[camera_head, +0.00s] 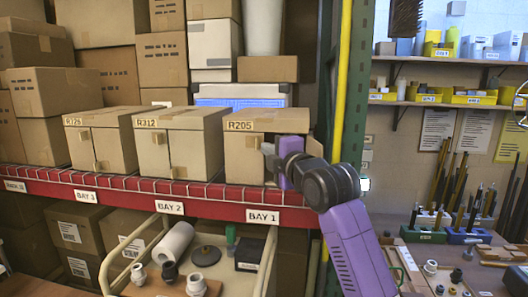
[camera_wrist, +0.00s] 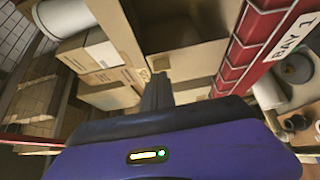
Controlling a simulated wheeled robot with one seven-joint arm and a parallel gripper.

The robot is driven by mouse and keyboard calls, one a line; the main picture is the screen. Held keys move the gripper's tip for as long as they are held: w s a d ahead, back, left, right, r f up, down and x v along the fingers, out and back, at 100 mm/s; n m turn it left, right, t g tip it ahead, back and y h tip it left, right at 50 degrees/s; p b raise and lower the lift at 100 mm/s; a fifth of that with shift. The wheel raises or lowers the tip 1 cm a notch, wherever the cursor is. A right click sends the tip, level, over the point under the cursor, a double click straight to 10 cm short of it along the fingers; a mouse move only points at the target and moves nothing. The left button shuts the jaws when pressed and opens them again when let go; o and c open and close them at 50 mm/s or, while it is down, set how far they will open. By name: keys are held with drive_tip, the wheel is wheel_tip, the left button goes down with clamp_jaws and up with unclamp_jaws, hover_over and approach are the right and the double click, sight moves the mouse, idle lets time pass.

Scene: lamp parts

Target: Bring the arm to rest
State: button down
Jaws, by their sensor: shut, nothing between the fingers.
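My arm reaches up from the lower right in the head view. My gripper (camera_head: 268,154) is in front of the right side of the cardboard box labelled R205 (camera_head: 242,150), on the red-edged shelf above the BAY 1 sign. In the wrist view my gripper (camera_wrist: 157,88) shows dark fingers close together, with nothing between them. They point toward a cardboard surface (camera_wrist: 190,62). I cannot tell whether the fingertips touch the box. My wrist hides part of the box's right side.
A green post (camera_head: 352,90) and yellow pole (camera_head: 342,80) rise close to my arm. A cart (camera_head: 130,285) with lamp parts stands below. A workbench (camera_head: 450,262) is at right.

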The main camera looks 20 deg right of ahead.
drive_tip(key=s+r+m+t, duration=0.3)
drive_tip(key=s+r+m, duration=0.1)
drive_tip(key=s+m, duration=0.25)
drive_tip(key=s+d+f+m+h+b, duration=0.15)
drive_tip(key=s+f+m+h, duration=0.25)
drive_tip(key=s+f+m, duration=1.45)
drive_tip(key=s+f+n+g, duration=0.1)
drive_tip(key=s+f+g, duration=0.1)
drive_tip(key=s+f, duration=0.6)
drive_tip(key=s+a+f+n+g+y+b, duration=0.1)
drive_tip(key=s+f, duration=0.7)
drive_tip(key=s, duration=0.8)
drive_tip(key=s+f+n+g+b, duration=0.1)
drive_tip(key=s+f+n+g, duration=0.2)
drive_tip(key=s+f, duration=0.5)
drive_tip(key=s, duration=0.4)
drive_tip(key=shift+a, duration=0.35)
